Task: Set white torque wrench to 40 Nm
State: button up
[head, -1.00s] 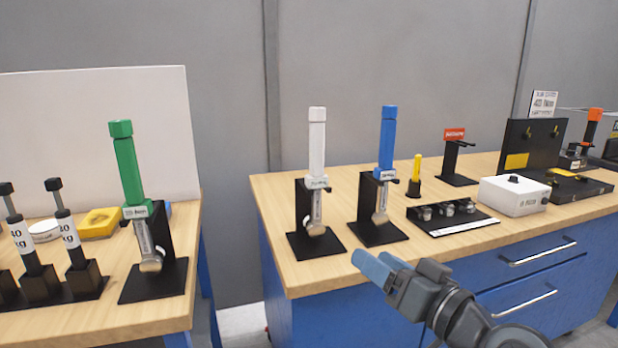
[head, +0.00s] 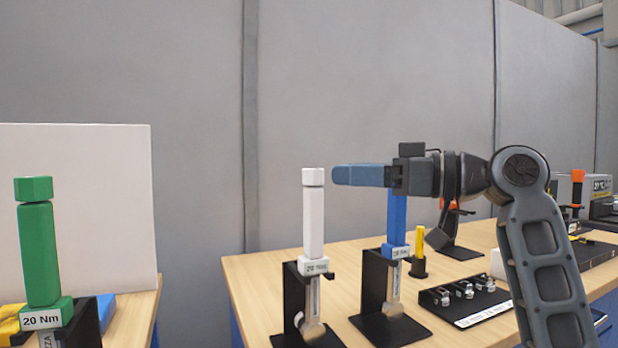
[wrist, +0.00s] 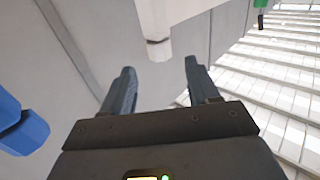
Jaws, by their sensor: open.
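The white torque wrench (head: 314,222) stands upright, handle up, in a black stand (head: 290,300). Its end cap (head: 313,177) is on top; the small label on its collar (head: 313,266) seems to read 20 Nm, but is hard to read. My gripper (head: 338,175) is at cap height, just right of the white wrench and in front of the blue wrench's top. In the wrist view my gripper (wrist: 158,82) is open and empty, and the white cap (wrist: 158,50) lies ahead of the gap between the fingers. No contact shows.
The blue wrench (head: 396,222) stands close on the right, its top hidden by my gripper. The green wrench (head: 40,255), labelled 20 Nm, stands on the left bench. A yellow-handled tool (head: 419,242) and a black tray (head: 465,302) are further right. Space above the white wrench is clear.

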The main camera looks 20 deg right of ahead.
aim_at(323, 172)
jog(key=x, duration=0.7)
jog(key=shift+w+a+f, duration=0.1)
jog(key=c, duration=1)
jog(key=shift+o, duration=0.2)
